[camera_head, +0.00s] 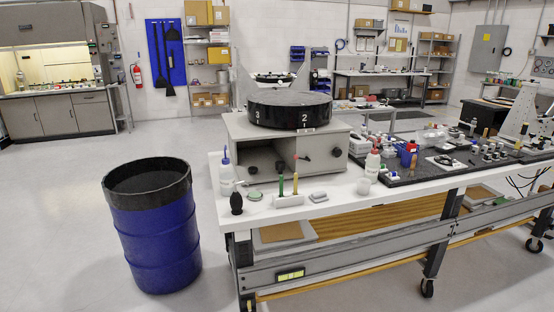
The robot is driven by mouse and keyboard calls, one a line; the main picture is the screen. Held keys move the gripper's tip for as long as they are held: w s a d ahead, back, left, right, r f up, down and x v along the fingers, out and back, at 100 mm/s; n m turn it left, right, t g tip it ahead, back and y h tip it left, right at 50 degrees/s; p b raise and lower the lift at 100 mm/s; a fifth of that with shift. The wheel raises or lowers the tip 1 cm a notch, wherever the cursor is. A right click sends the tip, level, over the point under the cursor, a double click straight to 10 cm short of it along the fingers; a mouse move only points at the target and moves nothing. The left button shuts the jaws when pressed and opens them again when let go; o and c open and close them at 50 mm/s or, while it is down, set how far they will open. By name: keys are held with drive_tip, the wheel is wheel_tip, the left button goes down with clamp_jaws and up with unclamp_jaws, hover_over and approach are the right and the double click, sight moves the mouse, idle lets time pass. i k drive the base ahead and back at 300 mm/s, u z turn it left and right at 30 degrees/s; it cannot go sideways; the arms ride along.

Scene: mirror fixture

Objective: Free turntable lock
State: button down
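A black round turntable (289,110) sits on top of a grey box-shaped fixture (240,132) at the left end of the white workbench. White numbers 3 and 2 show on the turntable's side. The box has an open dark recess in front, with a small dark knob at its lower left and a small red-tipped lever (307,157) at its right. I cannot tell which part is the lock or how it is set. My gripper is not in view.
The white workbench (262,212) holds bottles (226,172), a black bulb and small tools in front of the fixture, and a crowded dark mat to the right. A blue barrel (156,240) stands left of the bench. The floor at left is clear.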

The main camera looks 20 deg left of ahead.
sight(296, 157)
drive_tip(key=u, duration=0.35)
drive_tip(key=i, duration=0.65)
drive_tip(key=u, duration=0.95)
drive_tip(key=i, duration=0.8)
drive_tip(key=u, duration=0.45)
